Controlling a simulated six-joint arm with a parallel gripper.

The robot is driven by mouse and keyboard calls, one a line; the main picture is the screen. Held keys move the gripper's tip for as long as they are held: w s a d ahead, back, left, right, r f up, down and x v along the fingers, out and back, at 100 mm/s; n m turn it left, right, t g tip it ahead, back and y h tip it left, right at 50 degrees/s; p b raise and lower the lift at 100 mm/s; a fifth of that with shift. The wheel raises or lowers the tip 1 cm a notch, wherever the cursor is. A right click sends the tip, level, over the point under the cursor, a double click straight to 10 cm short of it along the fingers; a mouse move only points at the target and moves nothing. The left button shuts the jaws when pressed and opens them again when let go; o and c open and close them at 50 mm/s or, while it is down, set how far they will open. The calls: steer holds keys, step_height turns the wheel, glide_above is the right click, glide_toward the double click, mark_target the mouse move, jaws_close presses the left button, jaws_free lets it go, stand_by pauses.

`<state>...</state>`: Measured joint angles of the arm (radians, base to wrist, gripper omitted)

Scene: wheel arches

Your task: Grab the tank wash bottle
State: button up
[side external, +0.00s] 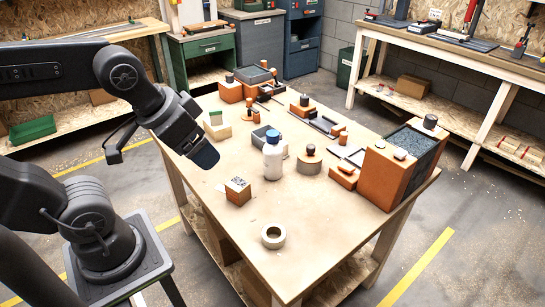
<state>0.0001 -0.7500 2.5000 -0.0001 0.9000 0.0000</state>
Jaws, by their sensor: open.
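A white bottle with a blue cap (272,160) stands upright near the middle of the wooden table; I take it to be the tank wash bottle, though no label can be read. My gripper (207,157) is open and empty, above the table's left edge. It is to the left of the bottle and apart from it. Its fingers are dark and partly hidden by the wrist, so their gap is hard to see.
On the table (220,205), a small orange block (238,192) and a tape ring (273,237) lie in front of the bottle. A round wooden piece (309,162) stands close on its right, a grey block (261,135) behind. A large orange box (382,176) fills the right end.

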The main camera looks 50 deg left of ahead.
stand_by(0.5)
steer(key=shift+c, duration=1)
steer(key=n+g+y, duration=0.2)
steer(key=n+y, duration=0.1)
steer(key=n, duration=0.5)
glide_above(273, 133)
steer(key=s+d, duration=0.3)
steer(key=s, duration=0.2)
step_height(273, 133, down, 4)
steer(key=x, duration=0.8)
steer(key=shift+w+d+f, duration=0.1)
steer(key=shift+d, duration=0.1)
steer(key=shift+w+x, duration=0.15)
steer(key=shift+x, duration=1.3)
steer(key=shift+w+x, duration=0.2)
steer(key=shift+x, duration=1.25)
